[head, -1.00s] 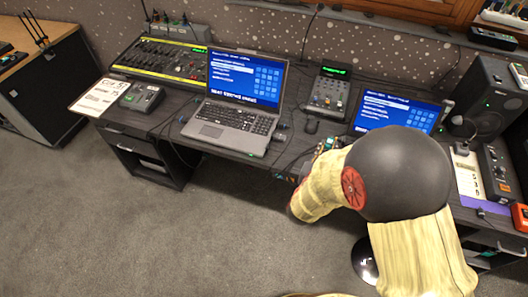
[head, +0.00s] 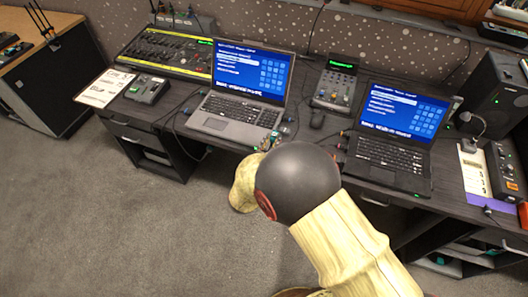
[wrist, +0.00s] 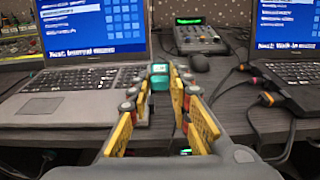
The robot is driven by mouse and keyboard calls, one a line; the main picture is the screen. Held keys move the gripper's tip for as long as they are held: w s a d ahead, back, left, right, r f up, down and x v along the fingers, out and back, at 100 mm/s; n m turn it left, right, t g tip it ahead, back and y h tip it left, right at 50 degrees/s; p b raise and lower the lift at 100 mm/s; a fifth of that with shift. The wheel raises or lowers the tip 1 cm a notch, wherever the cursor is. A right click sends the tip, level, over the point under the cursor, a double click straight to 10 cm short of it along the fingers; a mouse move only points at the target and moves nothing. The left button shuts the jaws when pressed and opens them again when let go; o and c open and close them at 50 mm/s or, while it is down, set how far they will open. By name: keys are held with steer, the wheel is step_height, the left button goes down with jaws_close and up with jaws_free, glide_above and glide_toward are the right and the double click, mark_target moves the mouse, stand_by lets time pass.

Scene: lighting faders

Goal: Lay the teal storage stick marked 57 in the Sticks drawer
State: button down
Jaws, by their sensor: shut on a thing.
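In the wrist view my gripper (wrist: 160,92) has its yellow fingers closed on a small teal storage stick (wrist: 160,76). Its marking is not legible. The stick is held in front of the desk, between the two laptops in that view. In the head view my arm hides most of the gripper, near the desk's front edge below the left laptop. A drawer front (head: 130,131) shows under the left end of the desk, and another (head: 373,198) under the right laptop. I cannot read any drawer label, so I cannot tell which is the Sticks drawer.
A left laptop (head: 231,117) and a right laptop (head: 389,157) stand open on the dark desk. A lighting console (head: 165,50), a small mixer (head: 336,86), a mouse (head: 317,119) and cables lie around them. The grey carpet (head: 120,230) in front is clear.

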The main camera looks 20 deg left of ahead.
steer(key=a+f, duration=0.1)
steer(key=w+a+f+b, duration=0.1)
steer(key=f, duration=0.1)
steer(key=a+f, duration=0.1)
steer(key=shift+w+f, duration=0.2)
steer(key=shift+w, duration=0.05)
steer(key=shift+w+a+f+b, duration=0.15)
steer(key=shift+f+b, duration=0.45)
steer(key=shift+f, duration=0.35)
steer(key=shift+s+a+f+b, duration=0.1)
steer(key=shift+f+b, duration=0.5)
steer(key=shift+f, duration=0.3)
steer(key=shift+f, duration=0.15)
steer(key=c, duration=1.7)
jaws_free()
steer(key=shift+o, duration=0.3)
steer(key=shift+r, duration=0.2)
steer(key=s+r+p, duration=0.2)
steer(key=s+p, duration=0.1)
steer(key=s, duration=0.8)
steer(key=shift+s+a, duration=0.35)
steer(key=shift+a, duration=0.1)
